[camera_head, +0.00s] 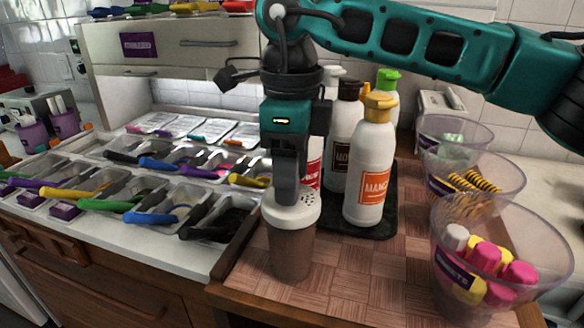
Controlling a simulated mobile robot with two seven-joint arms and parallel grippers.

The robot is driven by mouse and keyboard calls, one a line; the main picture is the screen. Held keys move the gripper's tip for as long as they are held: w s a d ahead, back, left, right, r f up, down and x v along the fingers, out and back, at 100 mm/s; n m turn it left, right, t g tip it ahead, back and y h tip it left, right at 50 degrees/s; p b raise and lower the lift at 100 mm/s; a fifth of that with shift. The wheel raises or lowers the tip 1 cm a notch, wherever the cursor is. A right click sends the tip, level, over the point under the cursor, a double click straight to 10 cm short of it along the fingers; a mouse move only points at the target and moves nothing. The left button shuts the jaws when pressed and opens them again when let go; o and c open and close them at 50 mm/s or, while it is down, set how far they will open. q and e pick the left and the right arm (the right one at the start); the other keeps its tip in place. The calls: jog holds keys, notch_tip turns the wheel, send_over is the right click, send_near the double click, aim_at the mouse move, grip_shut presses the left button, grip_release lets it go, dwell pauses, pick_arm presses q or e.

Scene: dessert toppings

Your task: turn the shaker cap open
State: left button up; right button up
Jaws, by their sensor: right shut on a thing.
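The shaker (291,246) stands upright near the front of the wooden counter. It has a brown see-through body and a white cap (305,207) with small holes on its right part. My right gripper (287,197) comes straight down from above and is shut at the top of the cap. The fingers hide the middle of the cap, so the exact part held is not clear. My left gripper is not in view.
A mango bottle (370,165) and other sauce bottles stand on a black tray (385,222) close behind the shaker. Clear bowls (540,232) of sweets line the right side. Topping bins with coloured scoops (150,214) fill the left counter.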

jog(key=o, duration=1.1)
jog(key=shift+c, duration=0.2)
jog(key=shift+r, duration=0.1)
notch_tip(320, 180, up, 13)
jog(key=p, duration=0.1)
jog(key=shift+p, duration=0.4)
jog(key=shift+s+f, duration=0.1)
jog(key=shift+f, duration=0.1)
